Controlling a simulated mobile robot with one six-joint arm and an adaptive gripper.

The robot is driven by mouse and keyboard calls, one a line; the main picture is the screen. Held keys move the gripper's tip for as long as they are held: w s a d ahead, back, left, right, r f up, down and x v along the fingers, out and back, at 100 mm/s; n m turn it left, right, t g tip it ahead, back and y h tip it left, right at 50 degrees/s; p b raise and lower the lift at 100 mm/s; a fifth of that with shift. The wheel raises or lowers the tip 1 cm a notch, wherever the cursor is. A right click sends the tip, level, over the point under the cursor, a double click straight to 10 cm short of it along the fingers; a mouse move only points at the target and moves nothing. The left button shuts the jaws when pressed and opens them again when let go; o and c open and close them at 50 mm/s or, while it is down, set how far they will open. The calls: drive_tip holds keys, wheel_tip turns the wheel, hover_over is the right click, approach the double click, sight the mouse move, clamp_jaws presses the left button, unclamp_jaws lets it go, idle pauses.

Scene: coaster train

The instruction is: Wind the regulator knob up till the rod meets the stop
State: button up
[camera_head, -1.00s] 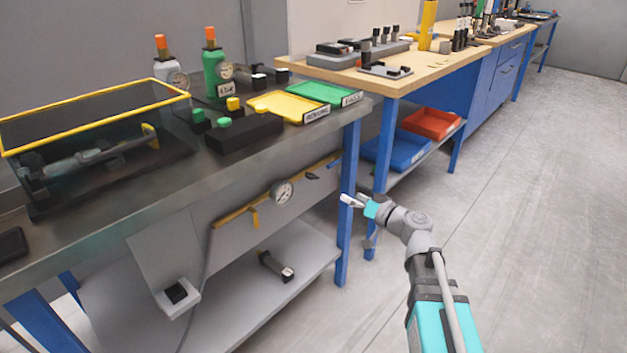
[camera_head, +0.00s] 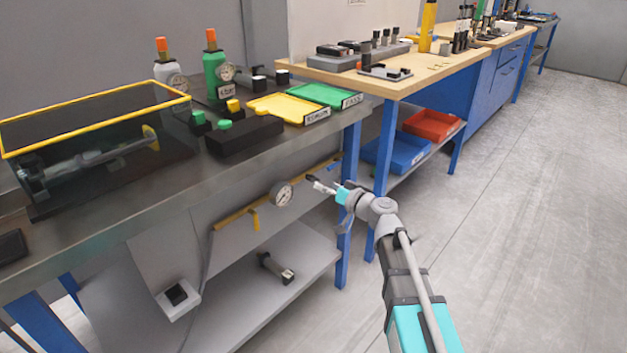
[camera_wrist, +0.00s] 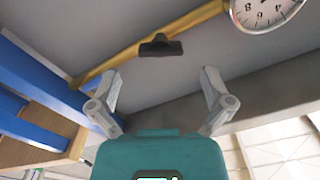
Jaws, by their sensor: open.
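A small black knob (camera_wrist: 161,45) sits on the panel beside the yellow pipe in the wrist view, upper middle. In the head view my gripper hides it. My gripper (camera_head: 315,184) is below the bench's front edge, to the right of the gauge. In the wrist view my gripper's two fingers (camera_wrist: 161,84) are spread apart and empty, with the knob beyond them and between their lines. A grey cylinder with a rod (camera_head: 90,157) lies inside the yellow-framed clear box on the bench. A yellow disc (camera_head: 150,137) stands at its right end; I cannot tell whether they touch.
The round gauge (camera_head: 282,195) is left of my gripper, and its dial shows in the wrist view (camera_wrist: 264,8). A yellow pipe (camera_head: 236,214) runs along the panel. A blue table leg (camera_head: 343,250) stands close below my gripper. The floor at right is clear.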

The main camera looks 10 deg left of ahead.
sight(315, 180)
drive_tip(key=shift+x, duration=2.4)
drive_tip(key=c, duration=1.1)
drive_tip(key=shift+m, duration=1.8)
drive_tip(key=o, duration=1.1)
drive_tip(key=shift+s, duration=0.1)
drive_tip(key=v, duration=1.2)
